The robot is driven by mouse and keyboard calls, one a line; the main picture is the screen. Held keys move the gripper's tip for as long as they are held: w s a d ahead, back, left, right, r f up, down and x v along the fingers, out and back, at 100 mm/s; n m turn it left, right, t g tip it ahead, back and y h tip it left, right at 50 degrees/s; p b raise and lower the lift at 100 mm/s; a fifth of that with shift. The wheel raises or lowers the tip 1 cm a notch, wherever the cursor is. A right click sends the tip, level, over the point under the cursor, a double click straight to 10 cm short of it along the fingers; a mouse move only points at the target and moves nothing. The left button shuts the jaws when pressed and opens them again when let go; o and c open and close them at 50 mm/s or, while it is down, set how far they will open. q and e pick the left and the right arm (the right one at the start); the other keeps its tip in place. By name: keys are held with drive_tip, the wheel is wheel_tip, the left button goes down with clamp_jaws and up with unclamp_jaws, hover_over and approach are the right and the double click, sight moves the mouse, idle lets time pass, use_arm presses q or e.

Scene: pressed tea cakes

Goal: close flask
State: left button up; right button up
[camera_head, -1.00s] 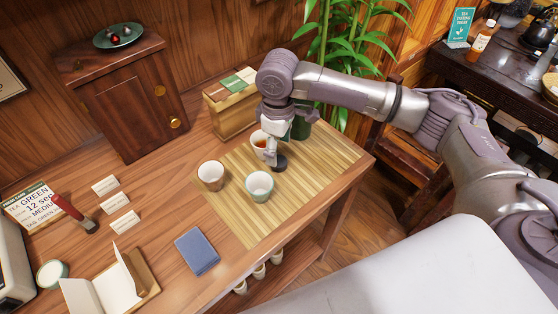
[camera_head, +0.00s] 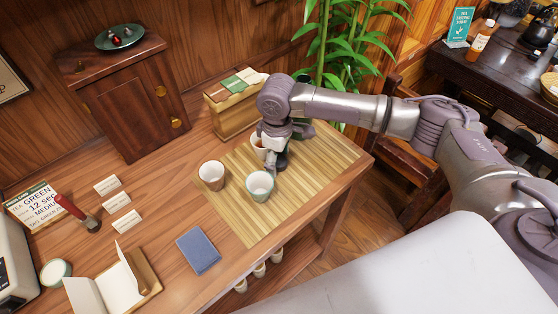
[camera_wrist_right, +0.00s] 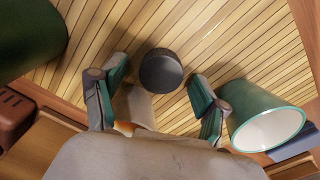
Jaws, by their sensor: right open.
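The flask is a dark green cylinder, partly hidden behind my right arm in the head view (camera_head: 303,127); its side also shows at the upper left of the right wrist view (camera_wrist_right: 28,35). A dark round cap (camera_wrist_right: 161,71) lies on the slatted bamboo mat (camera_wrist_right: 240,35). It also shows in the head view (camera_head: 281,161), beside my right gripper (camera_head: 273,158). In the right wrist view, the right gripper's (camera_wrist_right: 158,78) green-padded fingers are spread, one to each side of the cap, with gaps visible. My left gripper is not in view.
A cup of tea (camera_head: 257,147) stands close by the right gripper, partly hidden. A green-and-white cup (camera_head: 260,186) and a brown-and-white cup (camera_head: 211,176) stand nearby. A wooden box (camera_head: 236,112) is behind. The mat's front right part is clear.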

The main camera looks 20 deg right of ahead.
drive_tip(key=c, duration=0.8)
drive_tip(key=shift+r, duration=0.15)
drive_tip(key=shift+r, duration=0.25)
wheel_tip(320, 180, up, 4)
drive_tip(key=shift+f+b, duration=0.25)
drive_tip(key=shift+b, duration=0.1)
drive_tip(key=s+d+r, duration=0.2)
drive_tip(key=s, duration=0.1)
drive_tip(key=s+d+r, duration=0.2)
drive_tip(key=s+d, duration=0.1)
drive_tip(key=s+d+r, duration=0.2)
drive_tip(key=s, duration=0.1)
drive_tip(key=shift+d+r+b, duration=0.2)
drive_tip(key=shift+r+b, duration=0.2)
